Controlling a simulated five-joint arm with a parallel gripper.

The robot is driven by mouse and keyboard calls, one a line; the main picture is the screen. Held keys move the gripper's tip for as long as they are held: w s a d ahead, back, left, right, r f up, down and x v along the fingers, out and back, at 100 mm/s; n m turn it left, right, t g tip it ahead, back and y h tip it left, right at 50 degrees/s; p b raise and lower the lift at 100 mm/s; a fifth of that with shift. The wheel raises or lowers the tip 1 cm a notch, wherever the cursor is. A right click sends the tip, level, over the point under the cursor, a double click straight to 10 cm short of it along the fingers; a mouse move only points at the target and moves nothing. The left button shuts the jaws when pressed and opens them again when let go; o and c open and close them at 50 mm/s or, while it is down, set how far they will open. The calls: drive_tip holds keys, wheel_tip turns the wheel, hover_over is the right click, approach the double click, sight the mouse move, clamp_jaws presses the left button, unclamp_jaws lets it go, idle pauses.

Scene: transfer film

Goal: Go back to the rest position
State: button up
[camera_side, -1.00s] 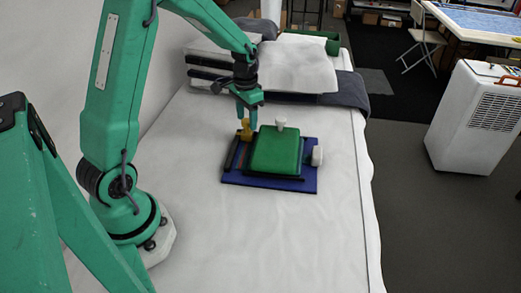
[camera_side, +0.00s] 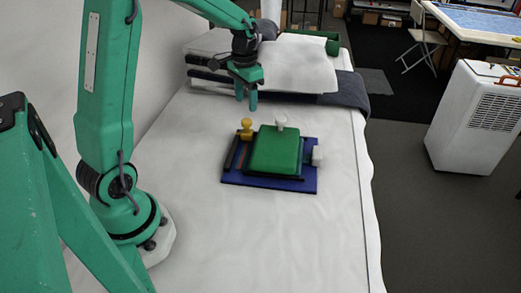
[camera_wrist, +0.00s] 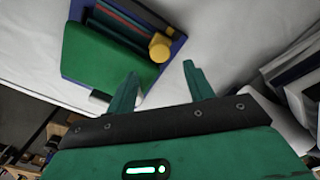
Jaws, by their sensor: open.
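My gripper (camera_side: 246,100) is open and empty, raised above the far part of the white table. Its two fingers also show apart in the wrist view (camera_wrist: 157,88). A blue board (camera_side: 270,183) lies on the table, nearer the side camera than the gripper. A white piece (camera_side: 317,156) is at the board's right side. The wrist view shows the green block (camera_wrist: 90,60) and yellow knob (camera_wrist: 160,46), clear of the fingers.
Folded white and dark cloths (camera_side: 300,70) lie at the table's far end, behind the gripper. A green tray (camera_side: 332,42) stands beyond them. The table (camera_side: 250,235) is bare in front of the board. A white appliance (camera_side: 475,118) stands on the floor at right.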

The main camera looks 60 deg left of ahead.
drive_tip(key=shift+r, duration=0.6)
drive_tip(key=shift+s+d+r, duration=0.1)
drive_tip(key=shift+d+r, duration=0.1)
drive_tip(key=s+d+r+t, duration=0.2)
drive_tip(key=s+d+r, duration=0.2)
drive_tip(key=s+d, duration=0.3)
drive_tip(key=s+d+r+t, duration=0.3)
drive_tip(key=s+d+r, duration=0.2)
drive_tip(key=s, duration=0.5)
drive_tip(key=shift+s+d+r+t, duration=0.15)
drive_tip(key=shift+s+d+t, duration=0.2)
drive_tip(key=shift+d, duration=0.9)
drive_tip(key=shift+w+r, duration=0.1)
